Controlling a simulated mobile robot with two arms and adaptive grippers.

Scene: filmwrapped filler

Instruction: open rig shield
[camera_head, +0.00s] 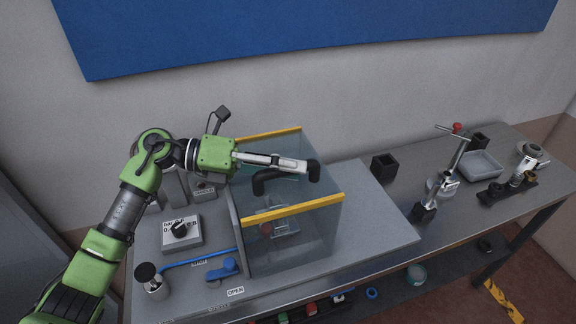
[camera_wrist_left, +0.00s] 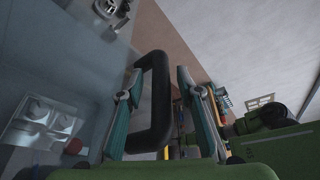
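The rig shield (camera_head: 318,232) is a clear box with yellow edge strips, standing over the rig on the grey base plate. It appears closed. Its black handle (camera_head: 259,184) is on the top and also shows as a loop in the left wrist view (camera_wrist_left: 158,112). My left gripper (camera_head: 304,166) is at the handle, with its fingers on either side of it. In the left wrist view my left gripper (camera_wrist_left: 158,82) is open, with a visible gap between the right finger and the handle. Contact at the left finger is unclear. My right gripper is not in view.
A control box with a black knob (camera_head: 180,230), a blue lever (camera_head: 224,270) and a metal cylinder (camera_head: 151,282) stand left of the shield. To the right are a black box (camera_head: 384,166), a clamp stand (camera_head: 446,180) and a grey tray (camera_head: 480,166). The wall is close behind.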

